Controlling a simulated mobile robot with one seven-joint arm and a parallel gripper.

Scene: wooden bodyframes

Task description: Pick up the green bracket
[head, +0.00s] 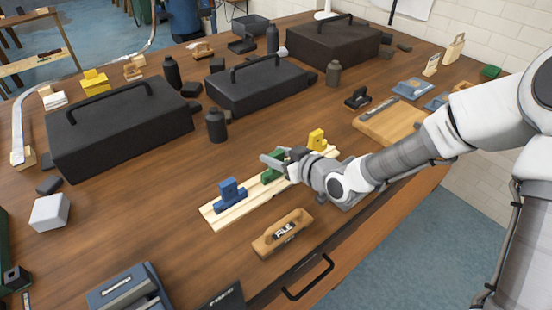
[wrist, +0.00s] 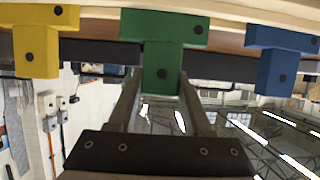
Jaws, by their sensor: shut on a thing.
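The green bracket (wrist: 162,50) is T-shaped and sits in the middle of the wrist view, its stem between the fingers of my gripper (wrist: 160,85). In the head view the green bracket (head: 270,174) is partly hidden by my gripper (head: 280,160), which is shut on it. The bracket is at a pale wooden strip (head: 240,207), between a blue bracket (head: 231,194) and a yellow bracket (head: 317,139). I cannot tell whether it touches the strip. The yellow bracket (wrist: 36,45) and blue bracket (wrist: 283,50) also show on either side in the wrist view.
A wooden-handled tool (head: 283,233) lies in front of the strip near the table edge. Black cases (head: 120,130) and (head: 258,88) dark case stand behind, with a dark bottle (head: 216,126). A wooden board (head: 391,122) lies right. Bare tabletop (head: 150,215) shows left of the strip.

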